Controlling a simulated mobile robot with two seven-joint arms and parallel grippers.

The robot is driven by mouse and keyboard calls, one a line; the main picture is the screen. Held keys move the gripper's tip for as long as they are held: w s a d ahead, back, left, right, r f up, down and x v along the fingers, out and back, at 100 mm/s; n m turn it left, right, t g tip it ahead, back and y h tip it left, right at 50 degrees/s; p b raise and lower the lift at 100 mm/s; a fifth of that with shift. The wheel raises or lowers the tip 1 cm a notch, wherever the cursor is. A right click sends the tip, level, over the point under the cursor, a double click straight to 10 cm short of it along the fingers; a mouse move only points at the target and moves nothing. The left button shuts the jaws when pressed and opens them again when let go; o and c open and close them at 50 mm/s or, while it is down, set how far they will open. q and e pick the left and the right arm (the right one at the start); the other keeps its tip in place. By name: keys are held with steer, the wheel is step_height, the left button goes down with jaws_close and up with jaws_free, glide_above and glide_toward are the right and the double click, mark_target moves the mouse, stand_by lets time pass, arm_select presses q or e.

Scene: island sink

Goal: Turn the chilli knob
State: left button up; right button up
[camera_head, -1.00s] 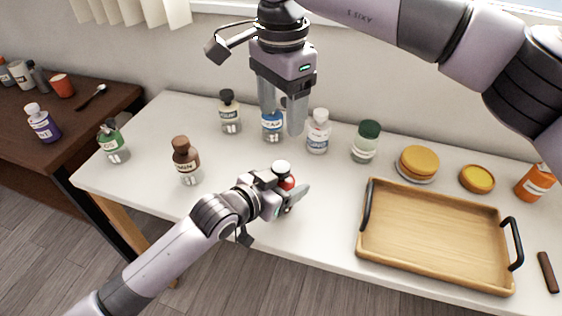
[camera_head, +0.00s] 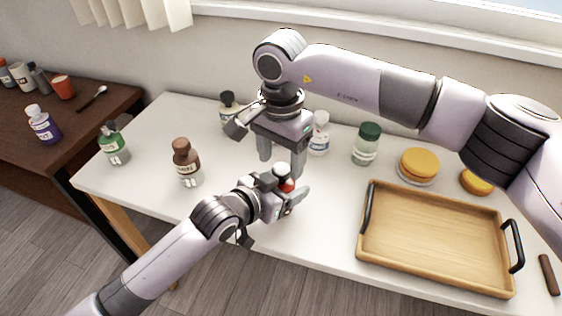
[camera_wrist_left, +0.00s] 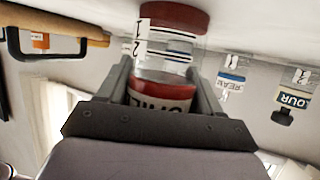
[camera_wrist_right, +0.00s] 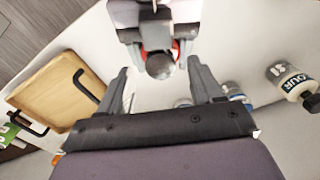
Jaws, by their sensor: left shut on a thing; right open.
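My left gripper (camera_head: 289,197) is shut around the bottle's body, below the knob. My right gripper (camera_head: 281,168) points down from above, open, its fingers around the knob's position.
A brown bottle (camera_head: 187,163) and a green bottle (camera_head: 114,146) stand to the left. Behind are a black-capped bottle (camera_head: 228,108), a white bottle (camera_head: 319,136) and a green-lidded jar (camera_head: 366,145). A wooden tray (camera_head: 435,278) lies to the right. The table front is clear.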

mark_target(281, 169)
steer(key=shift+f, duration=0.95)
steer(key=shift+c, duration=0.4)
steer(key=c, duration=1)
steer(key=shift+m, duration=1.4)
steer(key=shift+r, duration=0.1)
steer(key=o, duration=1.1)
step_height(281, 169, up, 12)
